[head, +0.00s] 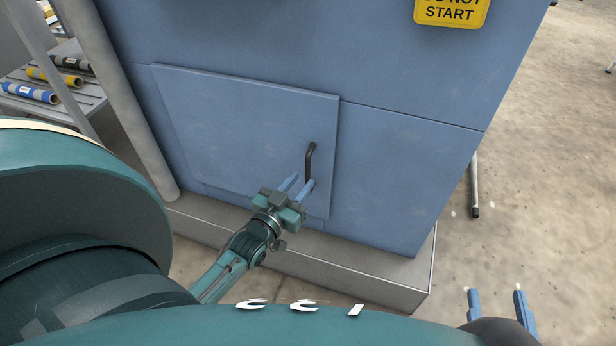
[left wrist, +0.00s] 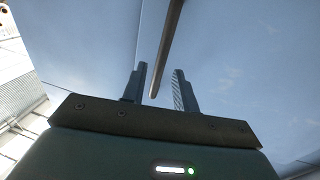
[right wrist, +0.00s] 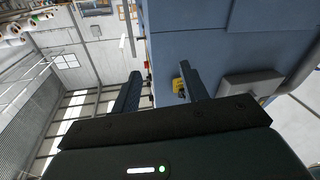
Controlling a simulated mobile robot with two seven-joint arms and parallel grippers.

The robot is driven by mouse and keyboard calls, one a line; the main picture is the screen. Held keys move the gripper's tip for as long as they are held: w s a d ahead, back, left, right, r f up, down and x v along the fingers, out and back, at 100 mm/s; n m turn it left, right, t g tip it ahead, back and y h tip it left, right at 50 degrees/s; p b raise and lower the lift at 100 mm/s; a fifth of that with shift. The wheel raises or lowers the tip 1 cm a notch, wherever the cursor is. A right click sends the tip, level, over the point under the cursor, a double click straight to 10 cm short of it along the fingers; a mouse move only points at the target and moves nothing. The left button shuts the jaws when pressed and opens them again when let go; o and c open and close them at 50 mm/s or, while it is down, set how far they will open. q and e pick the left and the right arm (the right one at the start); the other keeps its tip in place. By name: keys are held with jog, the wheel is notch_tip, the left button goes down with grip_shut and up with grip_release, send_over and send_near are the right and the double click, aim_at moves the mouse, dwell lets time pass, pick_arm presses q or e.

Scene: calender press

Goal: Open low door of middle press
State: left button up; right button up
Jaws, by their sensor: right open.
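The low door (head: 240,130) is a blue rectangular panel on the blue press (head: 410,165) and looks closed or nearly flush. A dark bar handle (head: 311,158) stands near its right edge. My left gripper (head: 301,183) is at the lower end of the handle, fingers apart. In the left wrist view the handle (left wrist: 168,45) runs down between the two open fingers (left wrist: 160,88); I cannot tell whether either finger touches it. My right gripper (head: 495,292) is open and empty at the lower right, away from the door. Its fingers also show in the right wrist view (right wrist: 160,88).
A grey plinth (head: 340,265) runs under the press. A grey vertical post (head: 135,95) stands left of the door. A rack with coloured rolls (head: 30,92) is at the far left. A yellow sign (head: 452,10) is above. Concrete floor (head: 545,150) is open to the right.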

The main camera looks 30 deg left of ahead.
aim_at(308, 174)
pick_arm(q)
jog(key=shift+w+a+b, duration=0.1)
jog(key=shift+w+b, duration=0.3)
jog(key=shift+w, duration=1.8)
grip_shut()
